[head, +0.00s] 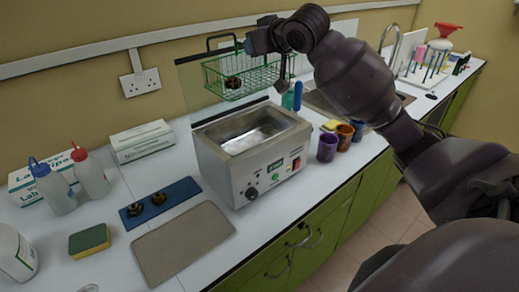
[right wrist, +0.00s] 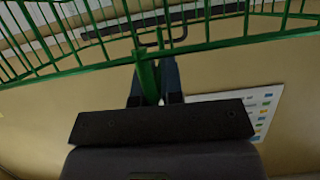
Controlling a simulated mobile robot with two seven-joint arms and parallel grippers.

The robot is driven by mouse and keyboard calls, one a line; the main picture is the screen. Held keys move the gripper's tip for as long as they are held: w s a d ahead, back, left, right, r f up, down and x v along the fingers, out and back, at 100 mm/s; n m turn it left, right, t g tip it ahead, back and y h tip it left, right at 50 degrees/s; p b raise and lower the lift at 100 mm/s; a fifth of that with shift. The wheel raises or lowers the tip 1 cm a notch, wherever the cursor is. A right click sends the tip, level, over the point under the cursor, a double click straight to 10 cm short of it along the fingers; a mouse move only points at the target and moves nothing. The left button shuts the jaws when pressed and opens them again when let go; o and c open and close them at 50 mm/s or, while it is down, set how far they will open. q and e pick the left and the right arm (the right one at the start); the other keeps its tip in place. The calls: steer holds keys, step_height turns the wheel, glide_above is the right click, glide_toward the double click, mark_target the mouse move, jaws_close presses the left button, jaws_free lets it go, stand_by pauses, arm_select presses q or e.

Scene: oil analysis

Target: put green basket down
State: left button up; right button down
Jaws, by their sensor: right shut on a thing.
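The green wire basket (head: 262,76) hangs in the air behind and above the water bath, near the back wall. A dark round thing (head: 233,83) sits inside it. My right gripper (head: 250,46) is shut on the basket at its upper part. In the right wrist view the gripper's fingers (right wrist: 157,90) close around a green bar, and the basket's wires (right wrist: 200,48) run across the top. The grey metal water bath (head: 232,170) stands open-topped on the counter in front of the basket, and its basin looks empty. My left gripper is not in view.
A grey mat (head: 184,242) and a blue strip (head: 178,193) with two dark round pieces lie left of the bath. Purple and orange cups (head: 327,147) stand to its right. Wash bottles (head: 90,172), boxes (head: 142,141) and a sponge (head: 90,240) fill the left side.

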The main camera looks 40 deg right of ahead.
steer(key=shift+d+f, duration=0.2)
steer(key=shift+d, duration=0.05)
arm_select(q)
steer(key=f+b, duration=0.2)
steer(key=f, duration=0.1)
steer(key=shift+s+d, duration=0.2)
arm_select(e)
step_height(320, 180, down, 20)
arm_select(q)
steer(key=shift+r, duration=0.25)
arm_select(e)
steer(key=shift+f, duration=0.55)
steer(key=c, duration=1.2)
jaws_free()
steer(key=shift+c, duration=0.2)
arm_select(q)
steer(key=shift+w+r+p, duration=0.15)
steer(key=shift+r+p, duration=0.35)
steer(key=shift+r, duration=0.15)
arm_select(e)
steer(key=a+r+v, duration=0.1)
steer(key=v, duration=1.1)
steer(key=shift+d, duration=0.35)
